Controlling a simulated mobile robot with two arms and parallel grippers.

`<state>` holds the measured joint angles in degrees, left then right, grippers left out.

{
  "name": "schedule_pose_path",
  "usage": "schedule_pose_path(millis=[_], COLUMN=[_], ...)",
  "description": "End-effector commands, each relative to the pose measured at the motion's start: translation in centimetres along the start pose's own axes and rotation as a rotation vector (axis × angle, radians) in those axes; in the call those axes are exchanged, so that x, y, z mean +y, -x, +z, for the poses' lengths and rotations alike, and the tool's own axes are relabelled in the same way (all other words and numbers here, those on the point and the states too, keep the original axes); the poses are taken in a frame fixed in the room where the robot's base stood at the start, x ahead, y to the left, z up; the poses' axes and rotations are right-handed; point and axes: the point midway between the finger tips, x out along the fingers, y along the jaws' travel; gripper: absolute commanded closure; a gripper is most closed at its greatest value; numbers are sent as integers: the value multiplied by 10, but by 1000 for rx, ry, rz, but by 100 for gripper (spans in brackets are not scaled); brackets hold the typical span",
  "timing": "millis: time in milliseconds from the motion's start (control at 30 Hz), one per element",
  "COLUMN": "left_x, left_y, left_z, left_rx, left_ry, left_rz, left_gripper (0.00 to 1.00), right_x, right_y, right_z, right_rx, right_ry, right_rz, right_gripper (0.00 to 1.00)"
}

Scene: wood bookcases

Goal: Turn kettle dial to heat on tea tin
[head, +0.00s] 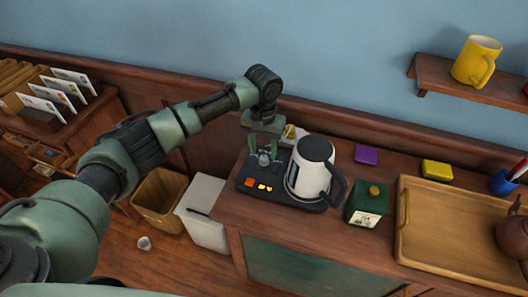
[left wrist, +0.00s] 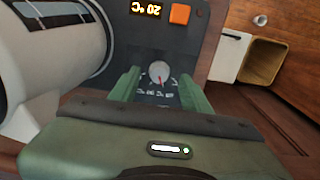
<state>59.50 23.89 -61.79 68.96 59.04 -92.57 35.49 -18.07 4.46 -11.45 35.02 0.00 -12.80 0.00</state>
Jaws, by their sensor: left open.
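The white kettle (head: 310,168) with a black lid and handle stands on its black base (head: 303,201). The kettle's pale round dial (left wrist: 160,70) is on the base's panel; its red mark points towards a row of small white marks, too small to read. My left gripper (head: 264,149) is over the panel and open. In the left wrist view its green fingers (left wrist: 159,82) stand on either side of the dial, seemingly with small gaps. A dark green tin (head: 369,198) with an orange-brown knob and white label stands right of the kettle. My right gripper is not in view.
The panel has an orange button (left wrist: 180,14) and a display (left wrist: 146,8) reading 20 °C. A purple box (head: 366,154), a yellow box (head: 436,168) and a wooden tray (head: 440,230) with a brown teapot (head: 512,232) share the cabinet top. A shelf (head: 438,75) holds a yellow mug.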

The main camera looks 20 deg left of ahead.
Motion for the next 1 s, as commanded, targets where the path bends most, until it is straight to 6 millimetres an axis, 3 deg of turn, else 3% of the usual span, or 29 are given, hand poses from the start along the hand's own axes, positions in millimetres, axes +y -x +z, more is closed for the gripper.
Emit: schedule_pose_path(millis=[133, 400, 533, 567, 700, 733, 1000], left_x=[0, 0, 0, 0, 0, 0, 0], left_y=[-20, -32, -32, -32, -32, -32, -32], left_z=[1, 0, 0, 0, 0, 0, 0], left_rx=[-2, 1, 1, 1, 1, 1, 0], left_ry=[1, -1, -1, -1, -1, -1, -17], left_rz=[-1, 0, 0, 0, -1, -1, -1], left_gripper=[53, 53, 53, 55, 94, 100, 100], right_x=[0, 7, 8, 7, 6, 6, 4], right_y=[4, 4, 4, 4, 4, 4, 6], right_z=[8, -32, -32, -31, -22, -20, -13], right_rx=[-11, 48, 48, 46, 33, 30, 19], right_ry=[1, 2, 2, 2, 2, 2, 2], right_rz=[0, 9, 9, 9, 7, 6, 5], right_gripper=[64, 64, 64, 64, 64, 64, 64])
